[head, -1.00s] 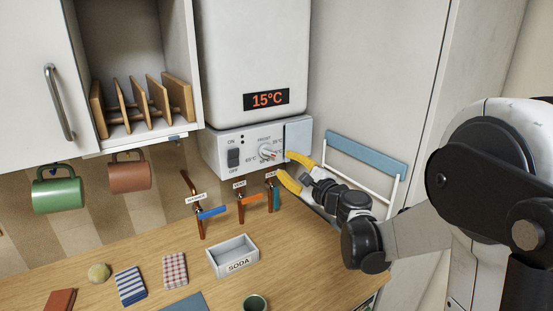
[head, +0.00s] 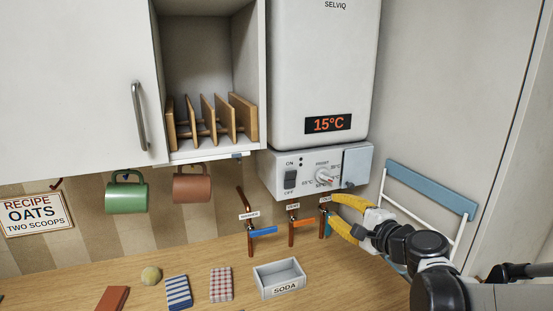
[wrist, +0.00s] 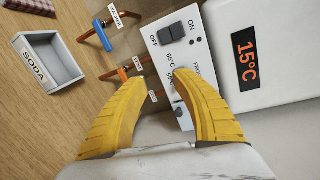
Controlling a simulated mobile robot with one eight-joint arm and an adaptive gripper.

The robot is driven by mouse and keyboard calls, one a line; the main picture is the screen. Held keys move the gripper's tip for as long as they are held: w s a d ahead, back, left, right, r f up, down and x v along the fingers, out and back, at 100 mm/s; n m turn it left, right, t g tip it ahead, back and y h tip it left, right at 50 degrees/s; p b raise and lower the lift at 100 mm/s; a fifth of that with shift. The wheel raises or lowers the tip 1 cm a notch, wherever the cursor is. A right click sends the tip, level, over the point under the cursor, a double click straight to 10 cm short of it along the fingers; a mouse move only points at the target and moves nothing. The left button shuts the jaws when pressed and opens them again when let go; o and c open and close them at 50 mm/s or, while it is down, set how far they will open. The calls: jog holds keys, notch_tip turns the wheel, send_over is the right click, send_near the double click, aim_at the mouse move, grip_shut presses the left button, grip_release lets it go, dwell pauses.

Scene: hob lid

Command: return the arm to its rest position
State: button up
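My gripper (head: 343,217) has two yellow fingers and is in front of the wall and the heater's control panel, at the right of the head view. In the wrist view the fingers (wrist: 158,95) are spread apart with nothing between them. My arm reaches in from the lower right of the head view.
Pipes with blue (head: 263,231) and orange (head: 303,222) valve handles stand left of my gripper. A SODA tray (head: 279,278) sits on the counter. A folded blue-and-white rack or stool (head: 430,188) is close on the right. Green (head: 126,197) and brown (head: 192,184) mugs hang left.

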jog(key=s+a+f+n+g, duration=0.3)
jog(key=s+a+n, duration=0.25)
jog(key=s, duration=0.35)
jog(key=s+d+f+n+g+h, duration=0.2)
jog(key=s+d+f+n+h, duration=0.1)
jog(key=s, duration=0.5)
jog(key=s+d+f+n+g+h+b, duration=0.1)
jog(key=s+d+f+n+g+h, duration=0.1)
jog(key=s+f+n, duration=0.3)
jog(key=s+d+n+h, duration=0.1)
jog(key=s+n, duration=0.1)
jog(key=s, duration=0.2)
jog(key=shift+s+g, duration=0.2)
jog(key=shift+g, duration=0.2)
